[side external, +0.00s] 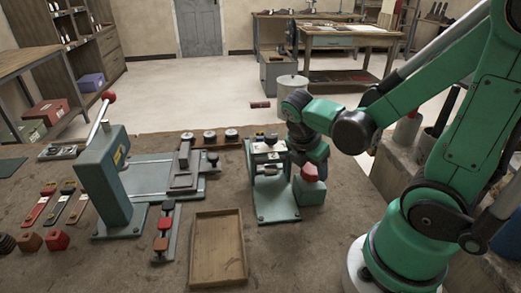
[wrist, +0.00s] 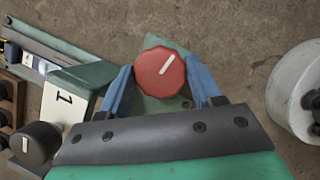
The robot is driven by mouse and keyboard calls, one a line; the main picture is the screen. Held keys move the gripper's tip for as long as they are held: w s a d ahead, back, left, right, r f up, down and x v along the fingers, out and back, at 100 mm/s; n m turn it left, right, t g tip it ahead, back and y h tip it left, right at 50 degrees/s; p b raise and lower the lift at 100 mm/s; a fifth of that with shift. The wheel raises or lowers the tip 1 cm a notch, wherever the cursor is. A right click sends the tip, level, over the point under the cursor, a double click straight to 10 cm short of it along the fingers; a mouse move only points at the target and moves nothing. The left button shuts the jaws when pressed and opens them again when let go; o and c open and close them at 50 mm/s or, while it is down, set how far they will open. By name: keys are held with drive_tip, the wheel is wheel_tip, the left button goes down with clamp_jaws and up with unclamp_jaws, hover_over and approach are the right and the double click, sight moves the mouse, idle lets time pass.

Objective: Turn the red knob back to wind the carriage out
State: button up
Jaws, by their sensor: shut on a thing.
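The red knob (wrist: 158,73) is a scalloped disc with a white line slanting to the upper right in the wrist view. My gripper (wrist: 160,82) has its two blue fingers closed on either side of the knob. In the side external view, the knob (side external: 310,173) shows below my gripper (side external: 311,164) at the right of the green stitcher (side external: 276,198).
A wooden tray (side external: 218,272) lies in front of the stitcher. A green lever press (side external: 107,180) stands left, and a rack of dark knobs (side external: 212,145) stands behind. In the wrist view, a white plate marked 1 (wrist: 63,101) is left and a pale round object (wrist: 296,88) right.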

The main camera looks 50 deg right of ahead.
drive_tip(key=shift+n+t, duration=0.4)
drive_tip(key=shift+n, duration=0.5)
drive_tip(key=o, duration=1.3)
drive_tip(key=shift+r, duration=0.1)
drive_tip(key=shift+v, duration=2.75)
